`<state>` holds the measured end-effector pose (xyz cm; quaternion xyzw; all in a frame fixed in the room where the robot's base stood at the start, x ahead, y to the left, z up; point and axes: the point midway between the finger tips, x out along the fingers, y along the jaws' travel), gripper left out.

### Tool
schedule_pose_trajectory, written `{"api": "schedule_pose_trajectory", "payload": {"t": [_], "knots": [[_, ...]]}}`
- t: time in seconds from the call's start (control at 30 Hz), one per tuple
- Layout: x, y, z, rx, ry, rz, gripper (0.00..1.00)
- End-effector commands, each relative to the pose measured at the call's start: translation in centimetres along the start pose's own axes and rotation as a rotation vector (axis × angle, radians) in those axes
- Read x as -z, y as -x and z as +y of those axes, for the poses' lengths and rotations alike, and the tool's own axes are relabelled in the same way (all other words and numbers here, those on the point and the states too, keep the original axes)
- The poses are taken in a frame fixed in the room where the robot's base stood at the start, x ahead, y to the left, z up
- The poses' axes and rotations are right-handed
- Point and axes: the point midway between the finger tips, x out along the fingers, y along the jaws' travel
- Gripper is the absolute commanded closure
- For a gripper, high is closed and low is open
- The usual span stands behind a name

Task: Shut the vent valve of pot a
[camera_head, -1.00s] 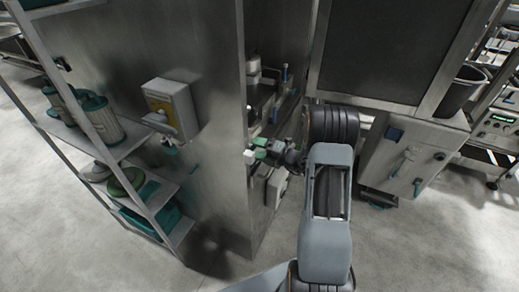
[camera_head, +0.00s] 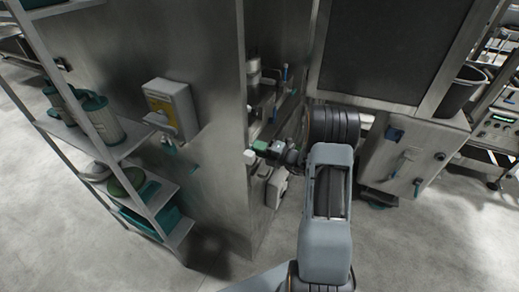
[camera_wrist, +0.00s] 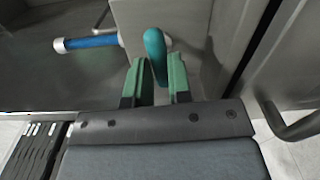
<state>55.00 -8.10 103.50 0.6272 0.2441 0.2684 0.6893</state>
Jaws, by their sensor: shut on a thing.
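My gripper (camera_wrist: 160,88) has green fingers, one on each side of a teal rounded handle (camera_wrist: 155,48) in the wrist view, and is shut on it. The handle's upper end stands out beyond the fingertips; its lower part is hidden between them. In the head view my gripper (camera_head: 262,148) reaches into the opening of the steel cabinet, and the handle cannot be made out there. I see no label telling which pot the handle belongs to.
A blue bar (camera_wrist: 90,42) with pale ends lies left of the handle. A curved metal rail (camera_wrist: 290,128) is at the right. In the head view, the cabinet's steel side wall (camera_head: 215,150) stands close left of my gripper, and a shelf rack (camera_head: 105,150) is farther left.

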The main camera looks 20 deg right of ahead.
Motion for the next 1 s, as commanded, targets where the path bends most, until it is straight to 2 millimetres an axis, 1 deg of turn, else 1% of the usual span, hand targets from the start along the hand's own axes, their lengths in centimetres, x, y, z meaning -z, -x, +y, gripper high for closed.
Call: {"api": "schedule_pose_trajectory", "payload": {"t": [0.2,0.43,0.57,0.63,1.0], "knots": [[0.0,0.0,-0.8,-0.002,0.005,0.001,1.00],[0.0,0.0,-0.4,-0.001,-0.013,-0.001,1.00],[0.0,0.0,-0.2,0.000,-0.086,-0.001,1.00],[0.0,0.0,0.3,0.001,-0.110,-0.001,1.00],[0.0,0.0,0.2,0.000,-0.173,0.000,0.97]]}}
